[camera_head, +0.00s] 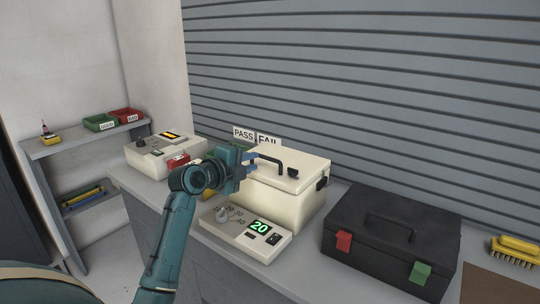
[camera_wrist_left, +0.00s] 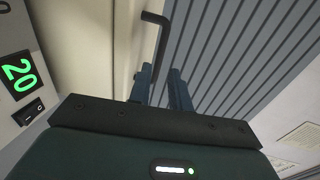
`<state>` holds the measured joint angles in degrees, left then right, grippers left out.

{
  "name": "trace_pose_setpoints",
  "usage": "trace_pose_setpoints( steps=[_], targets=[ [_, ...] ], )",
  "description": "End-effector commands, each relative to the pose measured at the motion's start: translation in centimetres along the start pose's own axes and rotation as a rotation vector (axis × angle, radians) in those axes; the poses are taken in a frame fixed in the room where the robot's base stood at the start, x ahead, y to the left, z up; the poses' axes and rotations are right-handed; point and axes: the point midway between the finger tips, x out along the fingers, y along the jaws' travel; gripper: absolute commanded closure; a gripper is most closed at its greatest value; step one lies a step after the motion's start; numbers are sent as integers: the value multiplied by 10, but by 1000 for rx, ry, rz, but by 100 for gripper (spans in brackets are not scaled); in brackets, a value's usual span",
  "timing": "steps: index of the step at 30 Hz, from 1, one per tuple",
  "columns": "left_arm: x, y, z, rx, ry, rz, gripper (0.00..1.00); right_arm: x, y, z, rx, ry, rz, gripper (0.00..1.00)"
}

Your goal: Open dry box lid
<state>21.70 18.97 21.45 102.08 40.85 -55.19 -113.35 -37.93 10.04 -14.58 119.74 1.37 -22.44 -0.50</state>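The dry box (camera_head: 285,205) is a cream case on the bench, and its lid (camera_head: 300,163) is down. A black bar handle (camera_head: 270,159) rises from the lid; it also shows in the left wrist view (camera_wrist_left: 161,45). My left gripper (camera_head: 253,161) is at the left end of this handle. In the left wrist view its two blue fingers (camera_wrist_left: 161,88) stand apart, with the lower end of the handle running toward the gap between them. I cannot tell whether they touch it. My right gripper is not in view.
A control unit with a green "20" display (camera_head: 258,227) sits in front of the box. A black case (camera_head: 390,240) with red and green latches stands to the right. Another cream instrument (camera_head: 165,152) is to the left.

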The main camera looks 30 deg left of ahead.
Motion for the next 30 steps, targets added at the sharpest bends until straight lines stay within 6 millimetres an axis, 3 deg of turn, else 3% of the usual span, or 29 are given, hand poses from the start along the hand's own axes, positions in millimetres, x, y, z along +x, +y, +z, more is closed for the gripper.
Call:
trace_pose_setpoints(
  steps=[6,13,27,30],
  targets=[
    [46,-2,-2,-6,3,0,80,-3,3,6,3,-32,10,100],
    [77,-1,-1,-3,1,0,80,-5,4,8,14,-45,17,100],
    [88,1,-1,1,0,1,80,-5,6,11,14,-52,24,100],
    [88,1,-1,1,0,1,88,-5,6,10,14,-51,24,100]
  ],
)
